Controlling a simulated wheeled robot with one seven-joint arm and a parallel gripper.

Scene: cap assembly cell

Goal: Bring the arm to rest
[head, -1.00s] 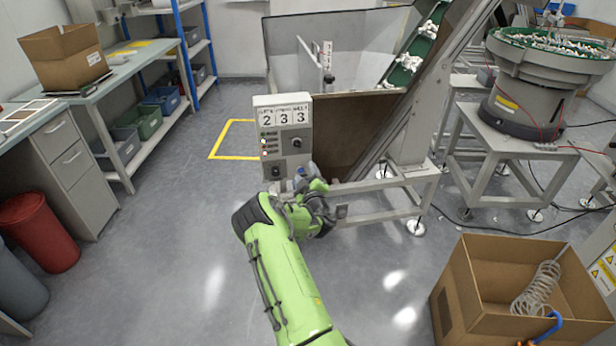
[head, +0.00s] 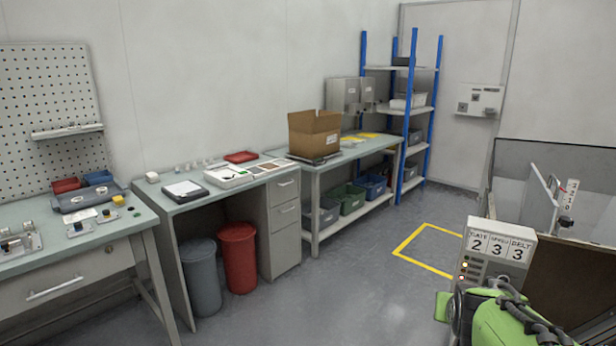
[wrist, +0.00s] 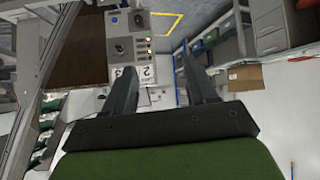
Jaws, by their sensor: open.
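My arm, green with dark joints, shows at the lower right of the head view, in front of the control box (head: 495,262) with its "2 3 3" display. My gripper (wrist: 161,72) shows in the wrist view as two dark fingers standing well apart. It is open, with nothing held between the fingers. The same control box (wrist: 128,45) appears upside down in the wrist view, beyond the left finger. The gap between the fingers and the box cannot be told. The fingers cannot be made out in the head view.
A bench (head: 172,203) with a tablet and trays stands left of a table (head: 313,172) bearing a cardboard box (head: 314,135). A red bin (head: 238,257) and a grey bin (head: 201,277) stand under the bench. Blue shelving (head: 412,125) is behind. The middle floor is clear, with a yellow outline (head: 408,240).

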